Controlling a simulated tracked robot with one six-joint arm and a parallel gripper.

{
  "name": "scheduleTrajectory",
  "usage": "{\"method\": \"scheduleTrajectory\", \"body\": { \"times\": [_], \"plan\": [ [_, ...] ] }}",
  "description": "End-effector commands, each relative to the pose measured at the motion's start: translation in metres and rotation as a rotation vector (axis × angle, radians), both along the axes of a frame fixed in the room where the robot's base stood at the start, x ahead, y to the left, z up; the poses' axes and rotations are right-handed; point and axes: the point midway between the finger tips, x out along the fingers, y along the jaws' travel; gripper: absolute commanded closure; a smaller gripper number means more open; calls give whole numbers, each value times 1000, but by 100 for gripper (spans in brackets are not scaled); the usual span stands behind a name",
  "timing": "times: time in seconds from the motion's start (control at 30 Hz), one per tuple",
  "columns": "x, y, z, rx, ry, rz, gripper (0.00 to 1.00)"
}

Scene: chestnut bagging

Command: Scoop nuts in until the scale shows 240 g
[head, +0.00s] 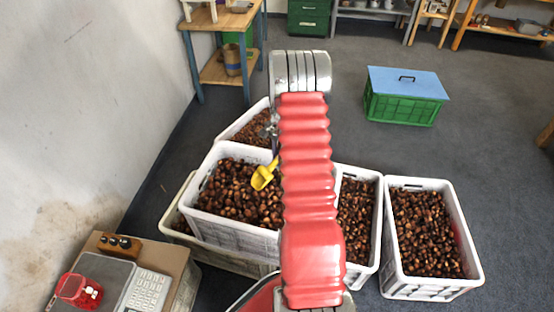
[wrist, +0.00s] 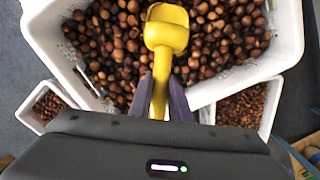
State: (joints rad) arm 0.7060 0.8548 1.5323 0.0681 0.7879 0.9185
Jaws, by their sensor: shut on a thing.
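A yellow scoop (head: 265,174) is over the crate of chestnuts (head: 231,237) left of my red arm in the head view. In the wrist view my gripper (wrist: 160,98) is shut on the handle of the scoop (wrist: 167,30). The scoop's bowl points away from the gripper over the chestnuts (wrist: 115,45), and no nuts show in it. I cannot tell whether the bowl touches the nuts.
More white crates of nuts stand beside and behind this one, including one at the right (head: 475,262). A green crate with a blue lid (head: 407,82) stands on the open floor. A wall (head: 70,120) bounds the left side.

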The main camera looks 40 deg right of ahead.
Motion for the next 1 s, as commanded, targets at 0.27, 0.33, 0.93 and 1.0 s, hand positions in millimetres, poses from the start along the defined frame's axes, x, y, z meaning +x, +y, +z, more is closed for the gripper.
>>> {"method": "scheduleTrajectory", "body": {
  "times": [0.27,0.33,0.93,1.0],
  "plan": [
    [0,0,0,1,1,3,100],
    [0,1,-1,-1,1,3,100],
    [1,6,-40,-44,7,5,100],
    [0,6,-46,-50,8,4,100]
  ]
}}
